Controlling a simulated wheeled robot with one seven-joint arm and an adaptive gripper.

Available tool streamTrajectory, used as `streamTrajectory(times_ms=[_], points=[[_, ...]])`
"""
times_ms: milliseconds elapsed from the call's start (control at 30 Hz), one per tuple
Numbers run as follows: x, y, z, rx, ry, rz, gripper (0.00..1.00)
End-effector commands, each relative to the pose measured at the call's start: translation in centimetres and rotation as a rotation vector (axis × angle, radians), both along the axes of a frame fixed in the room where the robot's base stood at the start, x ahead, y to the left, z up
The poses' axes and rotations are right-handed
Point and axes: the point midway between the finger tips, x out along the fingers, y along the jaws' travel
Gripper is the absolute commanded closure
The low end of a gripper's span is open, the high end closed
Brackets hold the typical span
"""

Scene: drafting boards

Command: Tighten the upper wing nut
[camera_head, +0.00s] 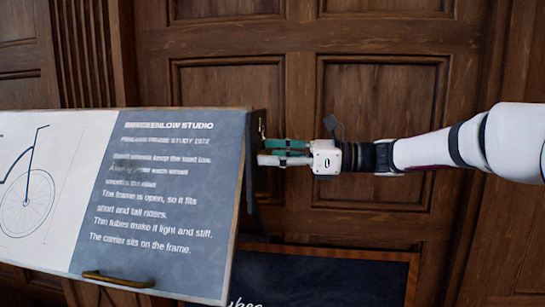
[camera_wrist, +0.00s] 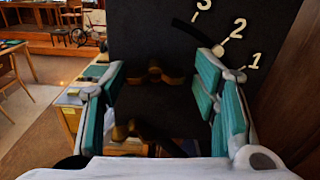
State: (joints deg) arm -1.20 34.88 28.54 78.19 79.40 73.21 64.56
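Two brass wing nuts show on the dark side of the drafting board in the wrist view. The upper wing nut (camera_wrist: 154,73) lies between and beyond the fingertips, its wings spread roughly sideways. The lower wing nut (camera_wrist: 124,130) is lower in the picture, dim and in shadow. My gripper (camera_wrist: 162,76) is open, with teal pads on both sides and a clear gap to the upper nut on each side. In the head view my gripper (camera_head: 270,152) is at the right edge of the tilted drafting board (camera_head: 178,200), and the fingers hide the contact area.
A dark scale plate (camera_wrist: 270,22) with the numerals 3, 2 and 1 and a curved slot is beyond the right finger. A brass handle (camera_head: 118,280) is on the board's lower edge. A dark framed sign (camera_head: 330,275) stands below my arm. Wood panelling is behind.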

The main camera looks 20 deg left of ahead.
Motion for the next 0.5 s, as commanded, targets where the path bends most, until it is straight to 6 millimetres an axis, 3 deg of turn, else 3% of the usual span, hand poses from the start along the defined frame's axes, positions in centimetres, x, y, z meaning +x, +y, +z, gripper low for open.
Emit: streamTrajectory(times_ms=[333,500], points=[[-0.2,-0.1,-0.2,-0.004,0.002,0.007,0.35],[0.3,-1.7,-0.2,-0.004,0.002,0.005,0.35]])
